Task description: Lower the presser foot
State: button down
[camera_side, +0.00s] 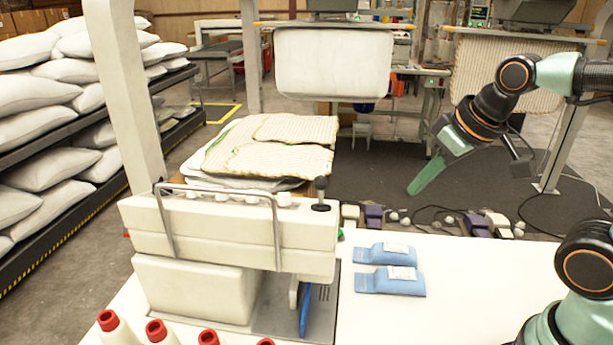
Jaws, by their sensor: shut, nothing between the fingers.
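The white sewing machine (230,235) stands on the white table. A lever with a black knob (320,185) rises upright from the right end of its top. A blue flat part (305,310) hangs at the machine's right end near the grey plate. The presser foot itself is too hidden and small to make out, so I cannot tell its height. My gripper (417,187), with green fingers, is shut and empty. It appears up and to the right of the machine, apart from it, pointing down and left.
Two blue pieces with white labels (390,280) lie on the white table (470,300) right of the machine. Thread cones with red tops (155,330) stand at the front left. Quilted covers (270,145) are stacked behind. The table's right side is mostly clear.

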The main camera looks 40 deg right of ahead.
notch_tip(320, 180, up, 10)
jog(key=n+g+y, duration=0.1)
jog(key=n+g, duration=0.3)
jog(key=n, duration=1.7)
send_over(290, 219)
jog(key=s, duration=0.3)
jog(key=f, duration=0.3)
jog(key=w+f, duration=0.1)
jog(key=f, duration=0.2)
jog(key=w+f, duration=0.1)
jog(key=f, duration=0.2)
jog(key=shift+w+d+f, duration=0.2)
jog(key=shift+f, duration=0.05)
jog(key=shift+w+d+r+t, duration=0.15)
jog(key=shift+d+r, duration=0.15)
jog(key=shift+d, duration=0.3)
jog(key=shift+w+d+r+t, duration=0.15)
jog(key=shift+d+r, duration=0.1)
jog(key=shift+d, duration=0.35)
jog(key=shift+d+r, duration=0.25)
jog(key=shift+d, duration=0.4)
